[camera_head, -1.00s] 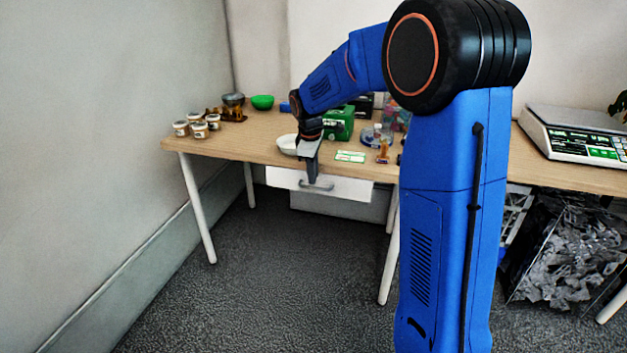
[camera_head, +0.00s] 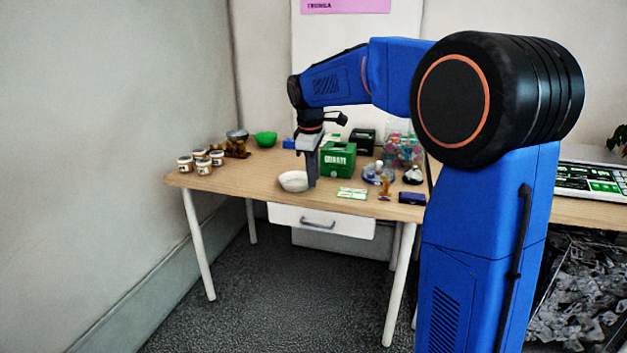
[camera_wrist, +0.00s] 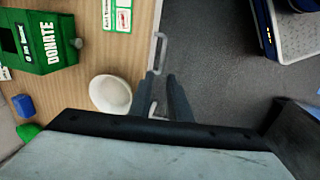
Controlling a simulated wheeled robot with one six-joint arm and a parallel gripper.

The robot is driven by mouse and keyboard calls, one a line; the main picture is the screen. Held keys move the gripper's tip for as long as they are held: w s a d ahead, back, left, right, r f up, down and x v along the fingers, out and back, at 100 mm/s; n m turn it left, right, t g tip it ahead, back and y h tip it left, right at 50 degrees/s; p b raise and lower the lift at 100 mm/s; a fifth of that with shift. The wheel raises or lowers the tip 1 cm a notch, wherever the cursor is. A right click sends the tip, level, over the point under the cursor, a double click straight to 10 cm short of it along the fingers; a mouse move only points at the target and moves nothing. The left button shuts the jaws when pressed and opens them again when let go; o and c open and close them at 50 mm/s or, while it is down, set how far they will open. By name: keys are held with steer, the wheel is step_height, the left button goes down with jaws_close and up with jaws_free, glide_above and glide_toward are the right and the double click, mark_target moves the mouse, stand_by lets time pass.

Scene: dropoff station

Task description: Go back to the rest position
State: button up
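My gripper (camera_head: 312,184) points down above the front edge of the table (camera_head: 245,183), just right of the white bowl (camera_head: 294,182). In the wrist view its two dark fingers (camera_wrist: 163,80) are apart with nothing held between them. The white drawer (camera_head: 285,214) under the tabletop shows its grey handle (camera_head: 318,223) below the gripper. The handle (camera_wrist: 157,52) also shows just beyond the fingertips in the wrist view, apart from them in height as the head view shows. My arm is bent high over the table.
A green donation box (camera_head: 338,160) stands behind the gripper, with a green bowl (camera_head: 265,139) and several jars (camera_head: 202,166) to the left. A candy jar (camera_head: 403,150) and small items stand to the right. The floor (camera_head: 270,285) in front is clear.

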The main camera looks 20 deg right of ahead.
stand_by(0.3)
steer(key=s+m+t, duration=0.1)
steer(key=s+m, duration=0.4)
steer(key=s, duration=1.6)
steer(key=s+f+m+t, duration=0.1)
steer(key=s+f+m, duration=0.2)
steer(key=s, duration=0.6)
steer(key=s+f+m+t+y, duration=0.1)
steer(key=s+f+m, duration=0.1)
steer(key=s+f, duration=0.4)
steer(key=s, duration=0.3)
steer(key=shift+s+a+f+m, duration=0.25)
steer(key=shift+a+m, duration=0.05)
steer(key=shift+m, duration=0.1)
steer(key=shift+w+d, duration=0.15)
steer(key=shift+w, duration=0.05)
steer(key=shift+w+d, duration=0.3)
steer(key=shift+w, duration=0.1)
